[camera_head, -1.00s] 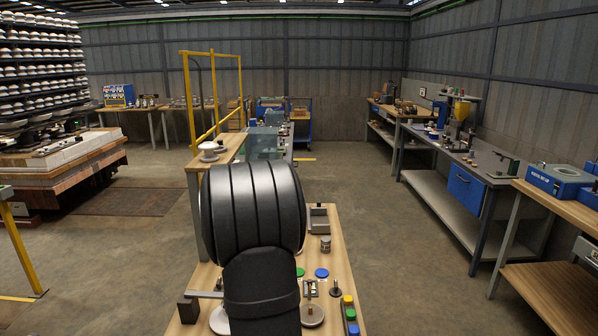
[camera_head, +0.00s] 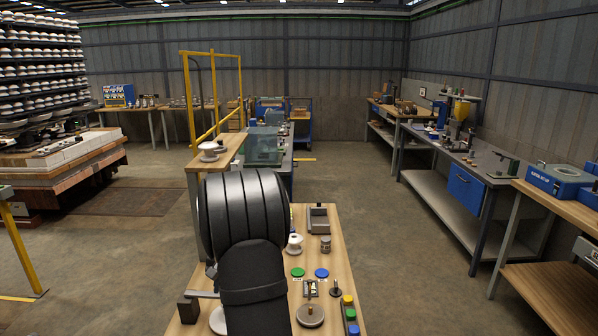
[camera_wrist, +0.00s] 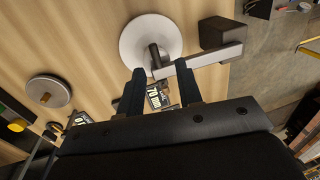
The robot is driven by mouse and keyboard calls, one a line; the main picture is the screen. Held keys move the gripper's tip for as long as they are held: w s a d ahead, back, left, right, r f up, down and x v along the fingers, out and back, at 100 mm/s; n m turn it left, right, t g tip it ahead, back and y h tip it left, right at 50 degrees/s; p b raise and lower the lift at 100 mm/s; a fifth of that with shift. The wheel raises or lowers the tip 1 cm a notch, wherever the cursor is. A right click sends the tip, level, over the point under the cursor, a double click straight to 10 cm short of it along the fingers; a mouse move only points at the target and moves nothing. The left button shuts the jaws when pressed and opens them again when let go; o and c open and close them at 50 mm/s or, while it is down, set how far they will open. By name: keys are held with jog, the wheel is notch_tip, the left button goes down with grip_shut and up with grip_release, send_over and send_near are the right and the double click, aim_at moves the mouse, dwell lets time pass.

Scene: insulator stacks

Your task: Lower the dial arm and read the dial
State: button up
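In the wrist view a grey bar, the dial arm (camera_wrist: 208,58), runs from a black block (camera_wrist: 219,34) over a white disc (camera_wrist: 139,32). A small dial with dark digits on a light face (camera_wrist: 158,98) shows between my fingers; its reading is too small to make out. My gripper (camera_wrist: 161,68) is open, one finger on each side of the dial, with its tips near the dial arm. I cannot tell whether they touch it. In the head view my arm hides the gripper and dial; the bar (camera_head: 202,294), black block (camera_head: 188,311) and part of the white disc (camera_head: 219,320) show.
A grey disc with a knob (camera_head: 310,316) lies right of my arm. Green (camera_head: 297,272) and blue (camera_head: 322,272) discs, a white spool (camera_head: 294,243), a grey tray (camera_head: 318,220) and a button box (camera_head: 350,315) are also on the wooden table (camera_head: 338,250).

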notch_tip(320, 180, down, 4)
jog(key=shift+a+r, duration=0.1)
jog(key=shift+r, duration=0.05)
jog(key=d+r, duration=0.3)
jog(key=r, duration=1.4)
jog(key=w+d+f+n+t+h, duration=0.1)
jog(key=w+d+f+n+t, duration=0.2)
jog(key=w+d+n+t, duration=0.2)
jog(key=w+d+f+n+t+h, duration=0.1)
jog(key=w+d+f+n+t, duration=0.2)
jog(key=w+d, duration=0.9)
jog(key=shift+w+n+t, duration=1.8)
jog(key=shift+w+t, duration=0.2)
jog(key=shift+w, duration=0.25)
